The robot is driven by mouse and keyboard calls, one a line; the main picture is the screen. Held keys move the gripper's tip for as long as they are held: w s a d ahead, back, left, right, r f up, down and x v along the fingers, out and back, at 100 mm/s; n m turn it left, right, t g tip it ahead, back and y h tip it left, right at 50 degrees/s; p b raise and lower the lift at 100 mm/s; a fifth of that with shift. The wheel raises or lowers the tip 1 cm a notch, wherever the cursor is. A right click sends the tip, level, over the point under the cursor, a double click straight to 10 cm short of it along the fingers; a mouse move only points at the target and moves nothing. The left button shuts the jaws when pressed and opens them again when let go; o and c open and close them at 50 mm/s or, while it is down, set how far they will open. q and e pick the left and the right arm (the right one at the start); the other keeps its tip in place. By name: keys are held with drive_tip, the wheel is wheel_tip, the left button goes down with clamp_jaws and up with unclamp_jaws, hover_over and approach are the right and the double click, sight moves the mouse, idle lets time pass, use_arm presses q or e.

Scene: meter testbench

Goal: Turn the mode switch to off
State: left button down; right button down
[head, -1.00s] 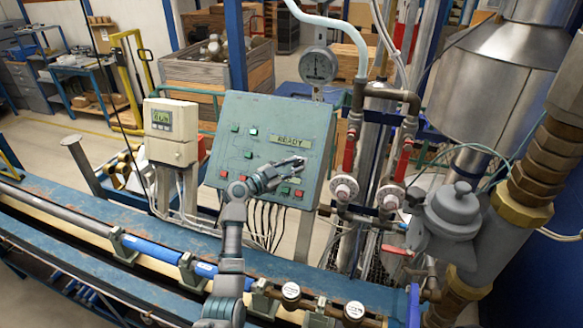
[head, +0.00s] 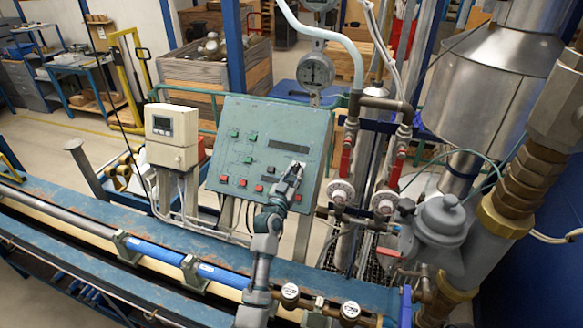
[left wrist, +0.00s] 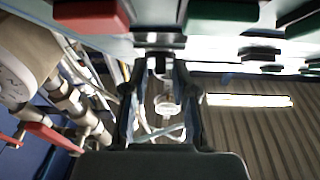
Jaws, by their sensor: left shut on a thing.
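The green control panel (head: 296,120) stands behind the blue bench, with green, red and black buttons on its sloped face. Its display strip (head: 291,145) is dark. My left gripper (head: 296,169) is at the panel's right part, its fingers pointing up to the face. In the left wrist view the fingers (left wrist: 160,78) are closed around a small dark and silver knob (left wrist: 160,41) on the panel, which I take for the mode switch. In the head view the gripper mostly hides this switch, and its setting cannot be read. My right gripper is out of view.
A cream meter box (head: 172,133) with a dark screen stands left of the panel. Valves and pipes with red handles (head: 346,160) are close on the right. A round gauge (head: 316,72) is behind. The blue bench with a pipe (head: 150,251) runs in front.

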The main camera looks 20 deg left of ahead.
use_arm(q)
drive_tip(key=shift+r+n+y+p, duration=0.5)
drive_tip(key=shift+r+n, duration=0.1)
drive_tip(key=shift+r, duration=0.15)
drive_tip(key=c, duration=1.2)
unclamp_jaws()
drive_tip(key=shift+w+f, duration=0.1)
drive_tip(key=shift+w+d+f, duration=0.15)
drive_tip(key=shift+w+f, duration=0.2)
drive_tip(key=shift+f, duration=0.15)
drive_tip(key=s, duration=0.4)
drive_tip(key=s+f, duration=0.1)
drive_tip(key=s, duration=0.2)
drive_tip(key=s+f, duration=0.1)
drive_tip(key=s, duration=0.3)
drive_tip(key=shift+s+a, duration=0.2)
drive_tip(key=shift+s, duration=0.15)
drive_tip(key=shift+f, duration=0.1)
